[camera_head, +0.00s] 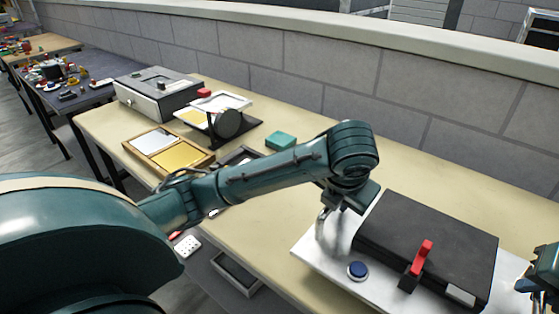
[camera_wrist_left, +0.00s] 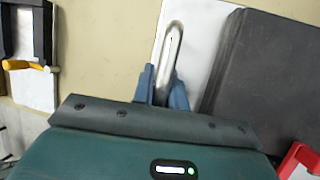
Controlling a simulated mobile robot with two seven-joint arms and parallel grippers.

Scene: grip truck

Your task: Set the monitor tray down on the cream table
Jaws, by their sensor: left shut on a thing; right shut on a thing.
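The monitor tray (camera_head: 311,252) is a white board carrying a dark grey box (camera_head: 430,245), a red lever (camera_head: 422,257) and a blue round button (camera_head: 358,270). It is at the right of the head view, over the cream table (camera_head: 270,215); I cannot tell whether it touches the table. My left gripper (camera_wrist_left: 164,88) is shut on the tray's silver loop handle (camera_wrist_left: 171,48) at the tray's left end. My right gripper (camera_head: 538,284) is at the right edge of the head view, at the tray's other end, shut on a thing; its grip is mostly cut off.
On the table's left part are a grey box (camera_head: 150,98), a scale-like device (camera_head: 228,122), a wooden tray with white and yellow panels (camera_head: 132,150) and a teal block (camera_head: 281,141). A grey block wall (camera_head: 300,75) runs behind. My left arm hides part of the table.

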